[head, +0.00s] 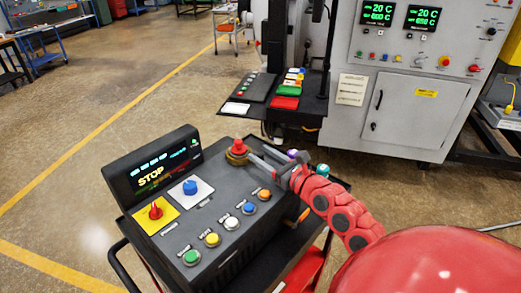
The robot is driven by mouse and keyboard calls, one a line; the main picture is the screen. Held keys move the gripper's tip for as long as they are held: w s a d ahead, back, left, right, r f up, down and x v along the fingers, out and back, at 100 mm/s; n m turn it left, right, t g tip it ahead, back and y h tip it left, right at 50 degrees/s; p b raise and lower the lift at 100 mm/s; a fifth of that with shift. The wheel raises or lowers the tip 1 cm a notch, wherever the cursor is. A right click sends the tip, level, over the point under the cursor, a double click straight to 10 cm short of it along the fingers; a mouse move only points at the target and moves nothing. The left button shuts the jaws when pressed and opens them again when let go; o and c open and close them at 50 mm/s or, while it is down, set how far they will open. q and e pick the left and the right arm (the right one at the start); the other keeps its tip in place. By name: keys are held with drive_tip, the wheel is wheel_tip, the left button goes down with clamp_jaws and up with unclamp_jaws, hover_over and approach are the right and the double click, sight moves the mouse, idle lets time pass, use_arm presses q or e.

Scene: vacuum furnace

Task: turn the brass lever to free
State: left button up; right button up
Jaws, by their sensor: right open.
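A brass-coloured fitting with a red top (237,151) stands at the back right corner of the dark control console (225,225). It looks like the brass lever, but its handle and its setting are too small to make out. My right gripper (260,155) is just to the right of it, with its two grey fingers open and pointing left towards it. The fingers look empty, and I cannot tell whether a tip touches the brass part. My left gripper is out of view.
The console carries a red knob (155,210) on a yellow plate, a blue knob (190,187) and a row of coloured buttons. Its display (155,165) reads STOP. A grey furnace cabinet (405,90) stands behind. Open floor (110,110) lies to the left.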

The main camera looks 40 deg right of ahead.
drive_tip(key=shift+w+a, duration=0.1)
drive_tip(key=shift+w, duration=0.45)
clamp_jaws()
idle(1.1)
